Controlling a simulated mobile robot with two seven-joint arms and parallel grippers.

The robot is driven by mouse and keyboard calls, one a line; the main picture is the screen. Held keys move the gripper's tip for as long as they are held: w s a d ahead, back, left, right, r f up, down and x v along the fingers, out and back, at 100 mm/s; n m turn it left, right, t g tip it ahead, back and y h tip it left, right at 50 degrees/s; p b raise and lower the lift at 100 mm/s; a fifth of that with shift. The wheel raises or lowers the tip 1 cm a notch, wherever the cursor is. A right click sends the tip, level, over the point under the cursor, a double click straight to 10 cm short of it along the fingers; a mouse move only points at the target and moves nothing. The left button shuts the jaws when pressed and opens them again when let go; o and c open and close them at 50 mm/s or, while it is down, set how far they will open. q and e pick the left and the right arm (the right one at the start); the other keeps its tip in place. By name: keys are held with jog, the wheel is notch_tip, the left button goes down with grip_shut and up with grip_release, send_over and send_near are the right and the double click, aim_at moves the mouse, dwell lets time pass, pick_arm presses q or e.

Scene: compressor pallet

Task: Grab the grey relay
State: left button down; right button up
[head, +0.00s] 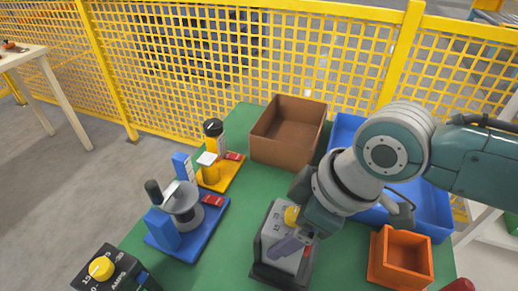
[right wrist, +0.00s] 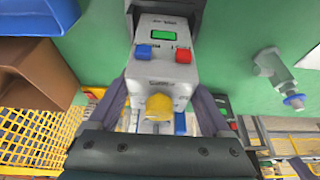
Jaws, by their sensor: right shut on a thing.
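The grey relay (right wrist: 160,65) is a light grey box with a green display, a blue and a red button and a yellow knob. In the head view the relay (head: 277,222) sits in a dark cradle (head: 268,274) at the front middle of the green table. My right gripper (right wrist: 160,98) is shut on it, one purple-grey finger on each side. In the head view the right gripper (head: 290,238) reaches down from the right and covers part of the relay. My left gripper is not in view.
On the green table (head: 242,262), a blue device (head: 182,222) and a yellow one (head: 220,165) stand left. A brown bin (head: 288,132), a blue bin (head: 430,208) and an orange bin (head: 400,258) stand behind and right. A black meter (head: 108,272) is front left. A yellow fence (head: 270,55) runs behind.

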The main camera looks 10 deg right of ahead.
jog(key=c, duration=0.9)
